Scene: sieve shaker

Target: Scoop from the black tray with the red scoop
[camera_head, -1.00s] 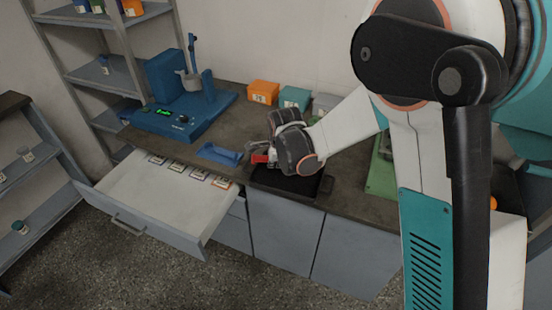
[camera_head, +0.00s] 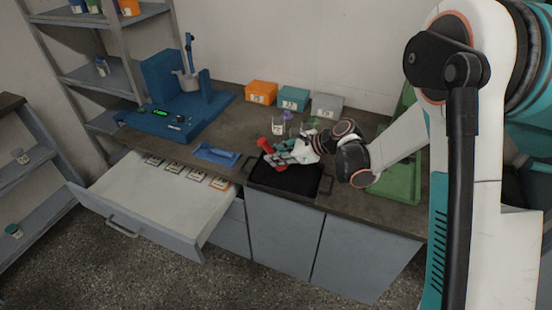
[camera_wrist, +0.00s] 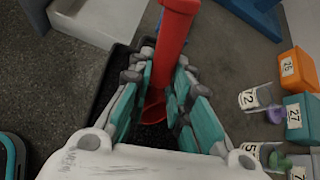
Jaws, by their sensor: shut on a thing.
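The black tray (camera_head: 285,179) sits on the counter above the grey cabinets, with dark contents. My gripper (camera_head: 285,156) is over the tray's far side, tilted, and shut on the red scoop (camera_head: 266,146). In the wrist view the red scoop (camera_wrist: 172,45) stands between the teal finger pads of my gripper (camera_wrist: 158,95), its handle reaching toward the top. The scoop's lower end lies over the dark tray (camera_wrist: 110,85). The fingers partly hide the scoop's bowl, and I cannot tell if it holds anything.
A blue scoop (camera_head: 216,154) lies left of the tray; the blue shaker machine (camera_head: 170,122) stands farther left. Glass jars (camera_head: 278,125) and orange, teal and grey boxes (camera_head: 261,92) stand behind. A green tray (camera_head: 395,182) is at right. An open drawer (camera_head: 150,195) juts out front left.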

